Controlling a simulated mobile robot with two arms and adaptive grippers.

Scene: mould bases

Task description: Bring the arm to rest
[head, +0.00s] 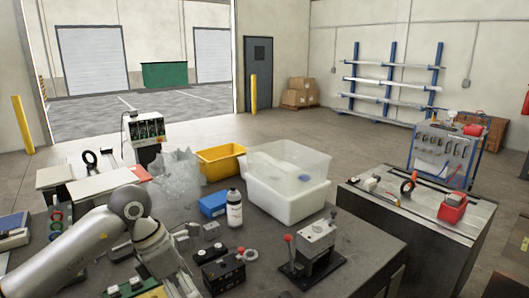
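My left arm (75,245) comes in from the lower left and bends at a grey joint above the dark worktable (370,245). From there it points down to the bottom edge of the head view. The end of the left arm (180,283) is partly cut off there, and its fingers cannot be made out. Whether it holds anything cannot be told. My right arm and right gripper do not show.
On the table stand a press-like fixture with red knobs (314,245), a black block (224,272), a white bottle (234,208), a blue box (212,204), a yellow bin (220,160) and a white tub (285,203). A second bench (440,215) stands at right.

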